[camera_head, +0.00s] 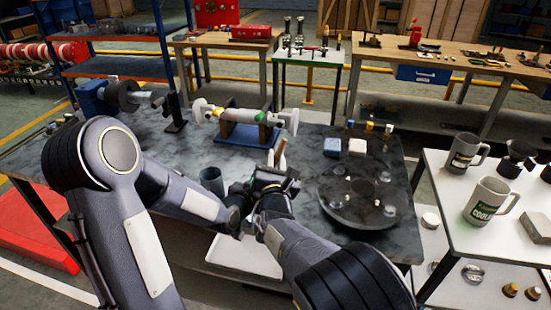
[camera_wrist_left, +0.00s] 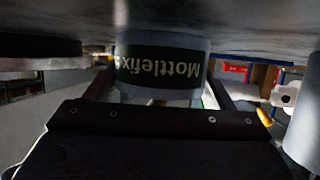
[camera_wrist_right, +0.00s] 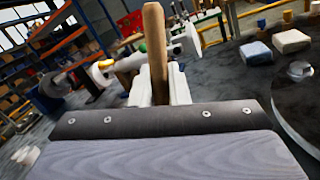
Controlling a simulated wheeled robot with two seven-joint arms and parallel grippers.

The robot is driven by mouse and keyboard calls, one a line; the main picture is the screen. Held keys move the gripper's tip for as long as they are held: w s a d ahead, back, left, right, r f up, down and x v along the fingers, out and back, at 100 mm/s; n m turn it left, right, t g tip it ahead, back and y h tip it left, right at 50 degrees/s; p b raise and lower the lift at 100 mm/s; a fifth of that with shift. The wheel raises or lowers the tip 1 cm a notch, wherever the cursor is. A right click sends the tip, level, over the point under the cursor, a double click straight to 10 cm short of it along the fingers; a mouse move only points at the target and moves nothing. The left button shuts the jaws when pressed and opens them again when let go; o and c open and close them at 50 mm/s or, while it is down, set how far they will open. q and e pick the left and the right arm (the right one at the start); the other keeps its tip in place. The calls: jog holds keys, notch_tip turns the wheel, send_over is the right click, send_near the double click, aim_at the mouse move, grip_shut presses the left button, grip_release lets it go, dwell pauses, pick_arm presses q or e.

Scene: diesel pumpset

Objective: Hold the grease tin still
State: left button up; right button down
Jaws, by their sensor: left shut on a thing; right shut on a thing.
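A roller on a blue stand (camera_head: 245,135) is at the back. Mugs (camera_head: 490,200) stand on the white table.

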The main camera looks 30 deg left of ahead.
jog(key=shift+f, duration=0.75)
dwell(1.4)
jog(key=shift+r, duration=3.95)
jog(key=shift+f, duration=2.9)
